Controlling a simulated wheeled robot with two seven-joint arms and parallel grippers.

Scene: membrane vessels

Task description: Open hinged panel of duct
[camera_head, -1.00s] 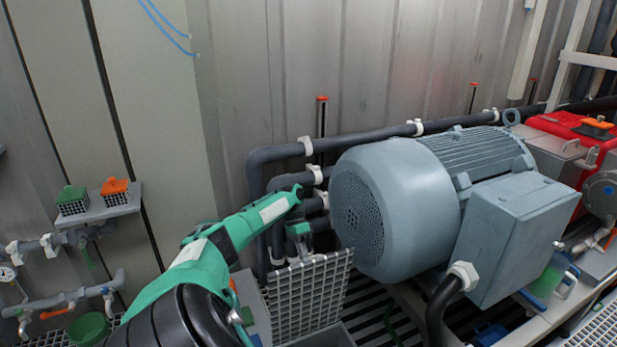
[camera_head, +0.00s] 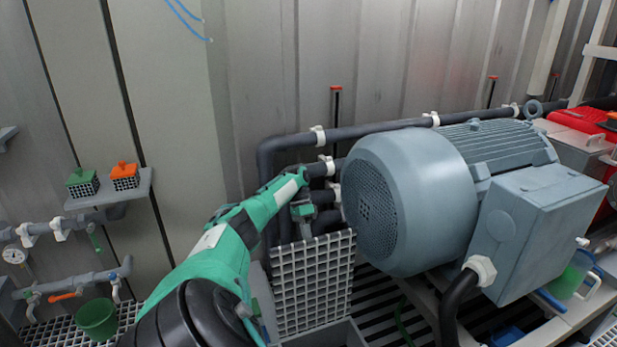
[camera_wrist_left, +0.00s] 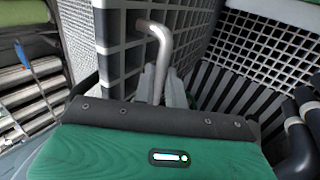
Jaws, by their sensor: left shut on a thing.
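The hinged panel (camera_head: 312,285) is a light grey grid plate. It stands steeply upright at the front edge of a grey box-like duct (camera_head: 345,335), below the pipes and left of the big motor. In the left wrist view the panel (camera_wrist_left: 120,60) fills the upper middle, with a bent metal handle (camera_wrist_left: 162,40) on it. My left gripper (camera_head: 302,212) is at the panel's top edge; in the wrist view its fingers (camera_wrist_left: 160,84) are shut on the handle. My right gripper is in neither view.
The large blue-grey motor (camera_head: 410,200) stands close to the right of the panel. Dark pipes (camera_head: 280,150) run behind my gripper along the metal wall. A small shelf (camera_head: 110,195) with green and orange capped boxes is at the left. A green bucket (camera_head: 97,318) stands lower left.

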